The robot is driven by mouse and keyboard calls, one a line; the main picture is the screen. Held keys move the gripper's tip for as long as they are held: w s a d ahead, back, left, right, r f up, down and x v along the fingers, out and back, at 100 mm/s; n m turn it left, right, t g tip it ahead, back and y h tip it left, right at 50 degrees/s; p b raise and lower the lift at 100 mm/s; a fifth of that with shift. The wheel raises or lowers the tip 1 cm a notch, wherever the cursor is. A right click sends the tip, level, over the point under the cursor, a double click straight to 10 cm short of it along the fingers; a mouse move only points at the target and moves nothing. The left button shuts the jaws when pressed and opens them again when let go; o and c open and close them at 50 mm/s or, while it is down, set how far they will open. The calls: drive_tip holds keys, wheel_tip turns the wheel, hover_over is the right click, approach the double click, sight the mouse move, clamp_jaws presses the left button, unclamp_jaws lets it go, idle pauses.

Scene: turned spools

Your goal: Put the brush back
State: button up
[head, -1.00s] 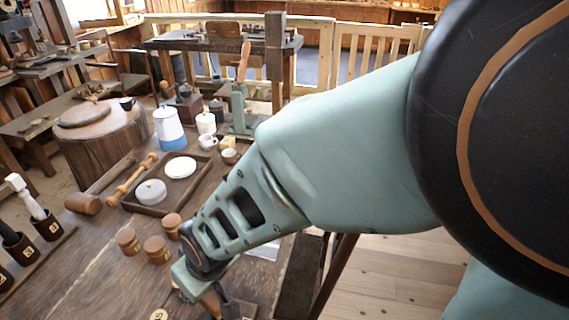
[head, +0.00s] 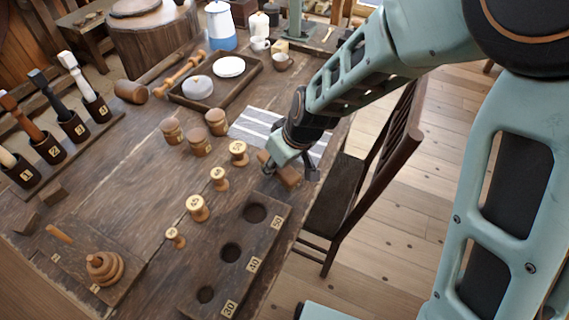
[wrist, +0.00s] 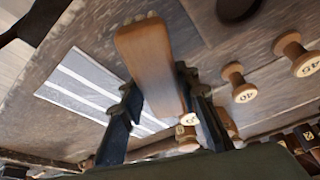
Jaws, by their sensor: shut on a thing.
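My gripper (head: 290,172) is shut on a wooden brush (wrist: 152,68), a smooth brown block with a rounded end. In the wrist view the block lies between the two dark fingers (wrist: 160,92), with small pale tufts along its far end. In the head view the brush (head: 287,177) shows partly below the gripper, near the table's right edge and beside the striped cloth (head: 262,124). The cloth lies to its left in the wrist view (wrist: 85,82). I cannot tell whether the brush touches the table.
Several numbered spools (head: 198,208) stand left of the gripper. A block with numbered holes (head: 235,268) lies in front. A rack of numbered cups (head: 75,127) with upright handles is at the left. A tray (head: 218,92) is behind. A chair (head: 375,165) stands at the right.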

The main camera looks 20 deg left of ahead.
sight(280, 171)
drive_tip(key=shift+w+d+f+b, duration=0.1)
drive_tip(key=shift+w+f+b, duration=0.15)
drive_tip(key=shift+f+b, duration=0.6)
drive_tip(key=shift+w+f+b, duration=0.2)
drive_tip(key=shift+f+b, duration=0.25)
drive_tip(key=shift+f, duration=0.7)
drive_tip(key=shift+f, duration=0.15)
drive_tip(key=o, duration=1.1)
drive_tip(key=shift+r, duration=0.4)
drive_tip(key=p+v, duration=0.1)
drive_tip(key=v, duration=1)
drive_tip(key=shift+s+d+r+p, duration=0.15)
drive_tip(key=shift+d+r+p, duration=0.05)
drive_tip(key=shift+p, duration=0.15)
